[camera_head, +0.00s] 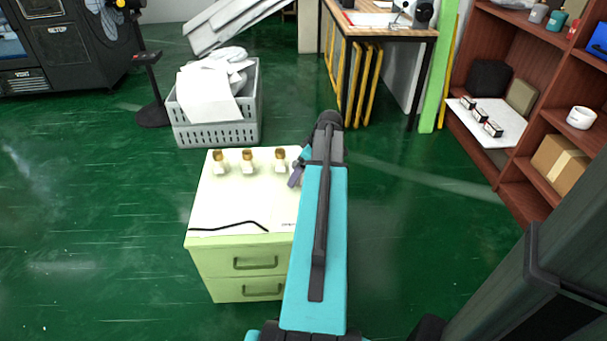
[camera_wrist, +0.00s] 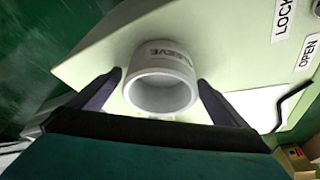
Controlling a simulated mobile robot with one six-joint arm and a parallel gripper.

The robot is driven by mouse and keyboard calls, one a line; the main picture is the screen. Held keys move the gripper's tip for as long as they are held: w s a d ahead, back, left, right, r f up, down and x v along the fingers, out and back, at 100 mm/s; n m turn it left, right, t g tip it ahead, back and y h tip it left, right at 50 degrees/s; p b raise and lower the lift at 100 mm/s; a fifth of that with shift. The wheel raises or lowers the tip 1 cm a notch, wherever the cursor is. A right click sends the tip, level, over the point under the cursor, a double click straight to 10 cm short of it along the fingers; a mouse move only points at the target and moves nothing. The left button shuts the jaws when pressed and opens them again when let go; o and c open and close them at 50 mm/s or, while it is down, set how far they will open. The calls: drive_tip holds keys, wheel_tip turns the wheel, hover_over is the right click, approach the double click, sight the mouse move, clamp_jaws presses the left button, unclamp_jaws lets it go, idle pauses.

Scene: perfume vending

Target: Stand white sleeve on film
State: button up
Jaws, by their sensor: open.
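The white sleeve (camera_wrist: 162,62) is a short hollow ring marked "SLEEVE" in the wrist view. Its open end faces the camera, and it is at the pale cabinet top (camera_head: 230,208). My gripper (camera_wrist: 160,80) is open, with one dark finger on each side of the sleeve. I cannot tell whether either finger touches it. In the head view my gripper (camera_head: 297,174) is over the right part of the cabinet top, and my arm hides the sleeve. I cannot make out a film for certain in either view.
Three gold-capped bottles (camera_head: 247,161) stand along the cabinet's back edge. A grey crate (camera_head: 217,132) stands behind; shelves (camera_head: 530,165) are at right.

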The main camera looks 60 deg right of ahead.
idle(0.4)
drive_tip(key=c, duration=1.2)
drive_tip(key=shift+r, duration=0.2)
drive_tip(key=shift+r+p, duration=0.4)
drive_tip(key=shift+r, duration=0.2)
wheel_tip(320, 180, up, 2)
drive_tip(key=shift+r+p, duration=0.15)
drive_tip(key=shift+p, duration=0.25)
drive_tip(key=s+p, duration=0.1)
drive_tip(key=s, duration=0.9)
drive_tip(key=s+r+p, duration=0.1)
drive_tip(key=s, duration=0.5)
drive_tip(key=shift+r+p, duration=0.1)
drive_tip(key=shift+p, duration=0.25)
